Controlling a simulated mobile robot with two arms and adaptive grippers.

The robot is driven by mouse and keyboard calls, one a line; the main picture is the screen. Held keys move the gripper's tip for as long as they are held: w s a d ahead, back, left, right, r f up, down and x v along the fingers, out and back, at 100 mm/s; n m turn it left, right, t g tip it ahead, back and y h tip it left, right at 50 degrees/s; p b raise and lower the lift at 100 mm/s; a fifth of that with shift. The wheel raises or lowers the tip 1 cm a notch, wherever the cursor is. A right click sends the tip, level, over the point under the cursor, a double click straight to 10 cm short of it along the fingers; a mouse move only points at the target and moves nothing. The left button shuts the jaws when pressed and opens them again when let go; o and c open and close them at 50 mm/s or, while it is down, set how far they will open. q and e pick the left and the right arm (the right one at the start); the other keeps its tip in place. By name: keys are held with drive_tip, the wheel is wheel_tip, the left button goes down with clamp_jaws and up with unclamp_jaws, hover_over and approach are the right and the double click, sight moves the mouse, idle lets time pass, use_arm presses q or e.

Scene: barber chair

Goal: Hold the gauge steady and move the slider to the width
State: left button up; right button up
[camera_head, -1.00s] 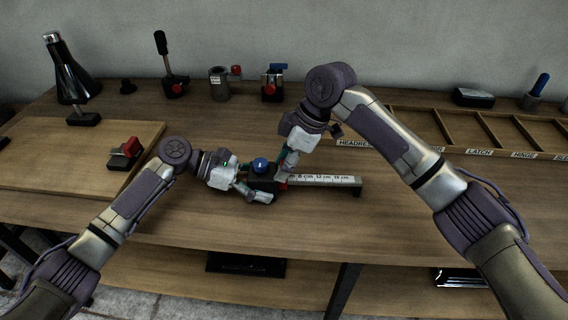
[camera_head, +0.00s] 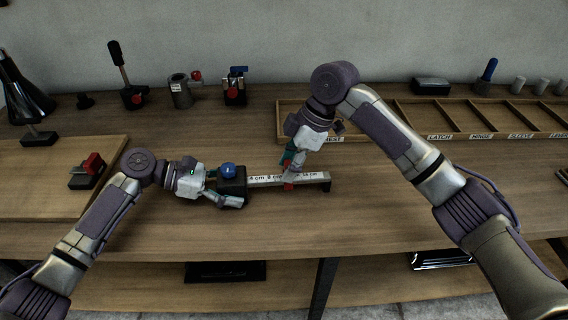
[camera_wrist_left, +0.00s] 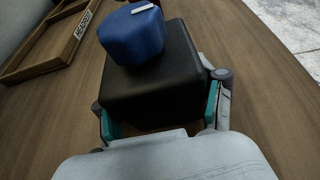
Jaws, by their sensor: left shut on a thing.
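The gauge is a pale ruler bar (camera_head: 262,181) with centimetre marks and a black end block (camera_head: 233,189) topped by a blue knob (camera_head: 228,170). My left gripper (camera_head: 222,190) is shut on the black block. In the left wrist view the block (camera_wrist_left: 155,80) sits between the teal-padded fingers, with the blue knob (camera_wrist_left: 133,35) above it. The red slider (camera_head: 288,186) is on the bar between the 8 cm and 16 cm marks. My right gripper (camera_head: 289,170) points down at the slider. Its fingers cover part of it, and I cannot tell whether they are closed on it.
A wooden compartment tray (camera_head: 383,129) with labels stands behind on the right. A board with a red-and-black clamp (camera_head: 87,171) lies at left. Fixtures such as a grey cylinder (camera_head: 181,92) line the back. The bench in front of the gauge is clear.

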use_arm(q)
drive_tip(key=shift+w+r, duration=0.1)
drive_tip(key=shift+w, duration=0.05)
use_arm(e)
drive_tip(key=o, duration=0.4)
drive_tip(key=shift+w+d+f, duration=0.1)
drive_tip(key=shift+f, duration=0.2)
drive_tip(key=shift+o, duration=0.2)
drive_tip(key=shift+r, duration=0.1)
drive_tip(key=shift+r, duration=0.25)
drive_tip(key=v, duration=1.1)
drive_tip(key=shift+r, duration=0.2)
drive_tip(key=shift+d, duration=0.1)
use_arm(q)
drive_tip(key=o, duration=1.7)
